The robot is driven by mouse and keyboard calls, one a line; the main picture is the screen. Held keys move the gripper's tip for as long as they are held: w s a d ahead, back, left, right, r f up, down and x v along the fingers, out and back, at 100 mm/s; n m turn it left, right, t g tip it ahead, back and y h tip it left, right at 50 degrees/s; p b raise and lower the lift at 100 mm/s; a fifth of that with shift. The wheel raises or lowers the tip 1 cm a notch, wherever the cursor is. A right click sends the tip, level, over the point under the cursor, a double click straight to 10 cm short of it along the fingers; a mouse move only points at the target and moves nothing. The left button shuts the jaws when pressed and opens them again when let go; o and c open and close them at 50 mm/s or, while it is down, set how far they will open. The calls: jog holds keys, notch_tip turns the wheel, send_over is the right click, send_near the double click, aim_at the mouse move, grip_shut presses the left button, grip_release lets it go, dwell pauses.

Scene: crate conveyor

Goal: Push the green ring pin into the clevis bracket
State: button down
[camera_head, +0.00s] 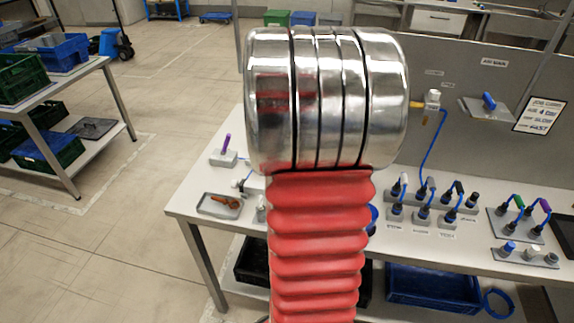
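I cannot make out a green ring pin or a clevis bracket for sure. The workbench (195,195) carries several small grey fixtures, and my arm hides its middle. A small green piece (519,202) shows on a fitting at the right, but I cannot tell that it is a ring pin. A purple upright pin (227,142) stands in a small grey block (224,158) at the left. My gripper is not in view; only a shiny metal joint and red bellows of my arm show.
A grey tray (209,212) with a brown item (226,202) lies at the bench's left end. Blue hoses (432,150) and black connectors crowd the right half. A blue crate (430,290) sits below. Left stands a rack with green crates (20,78); floor between is clear.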

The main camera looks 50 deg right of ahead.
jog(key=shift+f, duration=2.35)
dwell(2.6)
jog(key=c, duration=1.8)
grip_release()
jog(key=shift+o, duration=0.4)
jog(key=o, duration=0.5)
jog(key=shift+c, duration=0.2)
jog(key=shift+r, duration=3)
